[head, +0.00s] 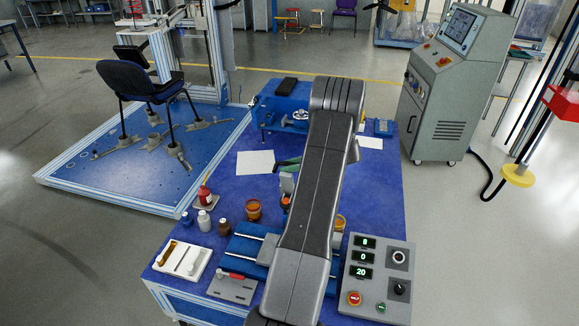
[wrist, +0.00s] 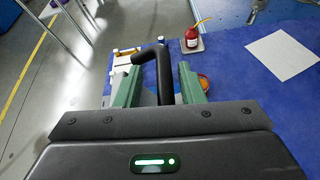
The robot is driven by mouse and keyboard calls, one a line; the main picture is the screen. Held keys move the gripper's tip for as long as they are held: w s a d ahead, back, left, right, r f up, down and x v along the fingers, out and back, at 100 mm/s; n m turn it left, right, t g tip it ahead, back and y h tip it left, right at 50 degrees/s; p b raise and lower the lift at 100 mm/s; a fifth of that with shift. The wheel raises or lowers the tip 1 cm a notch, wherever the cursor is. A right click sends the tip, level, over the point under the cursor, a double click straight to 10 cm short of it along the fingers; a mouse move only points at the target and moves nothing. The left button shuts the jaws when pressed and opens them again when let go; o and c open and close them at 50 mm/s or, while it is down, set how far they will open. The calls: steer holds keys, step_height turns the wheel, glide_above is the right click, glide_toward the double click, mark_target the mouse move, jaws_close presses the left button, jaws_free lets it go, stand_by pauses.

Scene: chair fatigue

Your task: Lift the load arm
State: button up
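No part is clearly marked as the load arm. A dark pad (head: 131,52) on an upright metal frame (head: 205,50) stands behind the dark blue chair (head: 125,80) in the head view; I cannot tell if it is the load arm. My gripper (head: 288,165) is over the blue table, partly hidden by my own arm. In the wrist view my gripper (wrist: 160,85) has its green fingers apart. A black bent bar (wrist: 164,72) shows between them, with gaps on both sides; I cannot tell what it belongs to.
The blue table (head: 225,185) holds a red oil can (head: 204,195), small bottles, an amber jar (head: 253,210), a white tool tray (head: 183,262) and a control box (head: 376,278) with green displays. The chair stands on a blue platform (head: 110,185). A grey cabinet (head: 450,90) stands right.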

steer(key=b+v, duration=0.1)
steer(key=v, duration=1.2)
steer(key=shift+d+b, duration=0.25)
steer(key=shift+b, duration=0.1)
steer(key=shift+s, duration=0.1)
